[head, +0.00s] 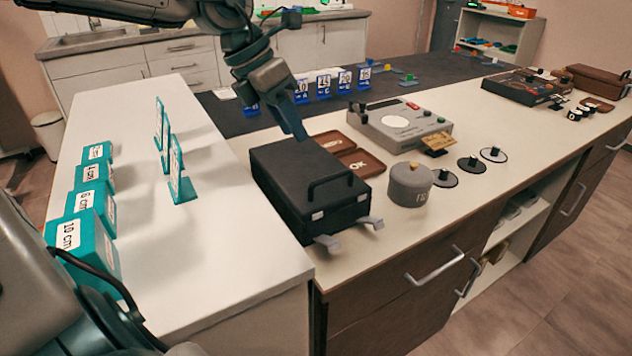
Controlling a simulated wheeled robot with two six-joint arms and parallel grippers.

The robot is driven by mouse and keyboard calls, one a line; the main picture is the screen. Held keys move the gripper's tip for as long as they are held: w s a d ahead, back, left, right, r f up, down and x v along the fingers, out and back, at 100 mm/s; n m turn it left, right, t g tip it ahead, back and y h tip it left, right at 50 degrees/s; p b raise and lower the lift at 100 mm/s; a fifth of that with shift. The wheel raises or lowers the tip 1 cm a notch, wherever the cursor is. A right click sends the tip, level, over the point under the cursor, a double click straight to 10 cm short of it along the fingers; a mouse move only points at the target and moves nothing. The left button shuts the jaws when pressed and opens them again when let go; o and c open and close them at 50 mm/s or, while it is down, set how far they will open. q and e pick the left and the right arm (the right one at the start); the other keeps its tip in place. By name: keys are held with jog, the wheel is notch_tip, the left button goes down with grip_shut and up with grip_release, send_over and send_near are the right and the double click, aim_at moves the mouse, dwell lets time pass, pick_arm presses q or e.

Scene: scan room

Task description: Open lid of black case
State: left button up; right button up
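The black case (300,215) stands on the light counter with its lid (300,165) down. A dark handle (331,187) shows on it, and two silver latches (328,242) stick out at its front lower edge. My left gripper (298,132) comes down from the upper left, with its fingertips close to the lid's back edge. I cannot tell whether they touch it, or whether the fingers are open or shut, because they overlap from this side. My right gripper is not in view.
A grey cylinder (410,184) stands just right of the case. Brown trays (362,164) and a grey device (400,124) sit behind it. Teal blocks (95,205) and upright teal cards (178,172) stand on the white counter at left, which has clear space near the case.

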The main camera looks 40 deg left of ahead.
pick_arm(q)
jog(key=x, duration=1)
jog(key=shift+d+f, duration=0.15)
grip_shut()
